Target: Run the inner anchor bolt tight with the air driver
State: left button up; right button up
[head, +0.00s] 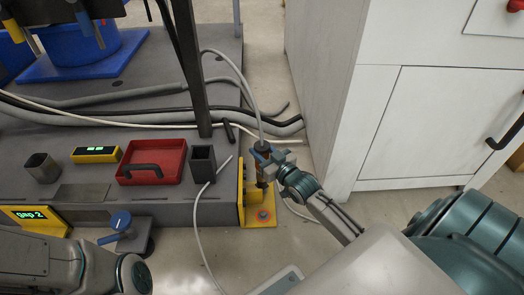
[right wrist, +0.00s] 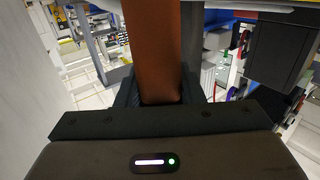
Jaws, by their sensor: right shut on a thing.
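My right gripper (head: 266,158) is shut on the air driver (head: 261,147), an orange-brown and dark tool with a thin hose rising from its top. The driver is roughly upright, over the yellow anchor bracket (head: 241,190) at the platform's corner. In the right wrist view the driver's orange body (right wrist: 153,45) stands between the fingers. One round bolt head (head: 263,215) shows on the bracket's orange foot plate. The inner bolt and the driver's tip are not clear, so I cannot tell whether they touch. My left gripper is out of view.
The grey platform carries a red tray (head: 152,181) with a black handle, a dark square holder (head: 203,163) and a post (head: 186,75). Hoses cross behind the driver. A white cabinet (head: 330,130) stands close on the right. A blue-handled valve (head: 121,221) is in front.

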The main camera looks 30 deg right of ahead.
aim_at(262, 145)
jog(key=shift+f+b, duration=1.05)
jog(key=shift+f, duration=0.3)
dwell(3.9)
jog(key=shift+s+r, duration=0.1)
jog(key=shift+r+p, duration=0.75)
jog(key=shift+p, duration=0.25)
jog(key=shift+r+p, duration=2.1)
jog(key=shift+r, duration=0.3)
